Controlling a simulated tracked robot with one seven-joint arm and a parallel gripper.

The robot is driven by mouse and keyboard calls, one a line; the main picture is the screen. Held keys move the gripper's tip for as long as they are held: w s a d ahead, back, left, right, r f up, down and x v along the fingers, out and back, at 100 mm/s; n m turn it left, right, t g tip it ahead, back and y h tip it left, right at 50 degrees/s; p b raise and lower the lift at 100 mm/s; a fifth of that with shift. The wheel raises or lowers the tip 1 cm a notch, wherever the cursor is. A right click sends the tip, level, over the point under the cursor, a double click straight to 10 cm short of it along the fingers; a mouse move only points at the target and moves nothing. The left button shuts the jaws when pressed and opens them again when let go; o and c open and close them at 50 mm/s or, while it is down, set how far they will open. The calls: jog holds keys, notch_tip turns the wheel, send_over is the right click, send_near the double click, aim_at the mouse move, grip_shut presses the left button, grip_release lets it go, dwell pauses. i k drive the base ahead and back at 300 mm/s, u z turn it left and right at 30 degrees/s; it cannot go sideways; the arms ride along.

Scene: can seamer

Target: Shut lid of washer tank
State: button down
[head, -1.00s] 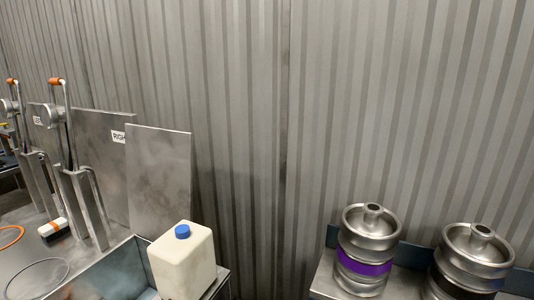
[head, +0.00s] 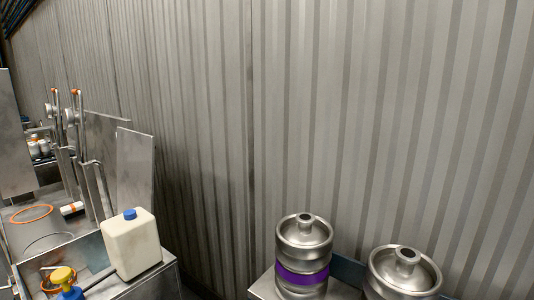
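Two flat steel panels stand upright behind the bench: a nearer one (head: 135,170) and a farther one (head: 106,135). One may be a raised tank lid, but I cannot tell which. My gripper is not in view.
A white jug (head: 132,246) with a blue cap stands at the bench's right end. A yellow-topped blue bottle (head: 65,278) is in front. Lever handles (head: 75,125) rise from the bench. Kegs (head: 303,252) stand at lower right. A corrugated wall (head: 340,110) closes the back.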

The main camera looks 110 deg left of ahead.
aim_at(135, 150)
jog(key=z, duration=0.15)
jog(key=i, duration=0.45)
jog(key=u, duration=3.15)
jog(key=i, duration=0.2)
jog(key=u, duration=1.8)
jog(key=k, duration=0.55)
jog(key=u, duration=0.3)
jog(key=i, duration=1)
jog(key=u, duration=0.1)
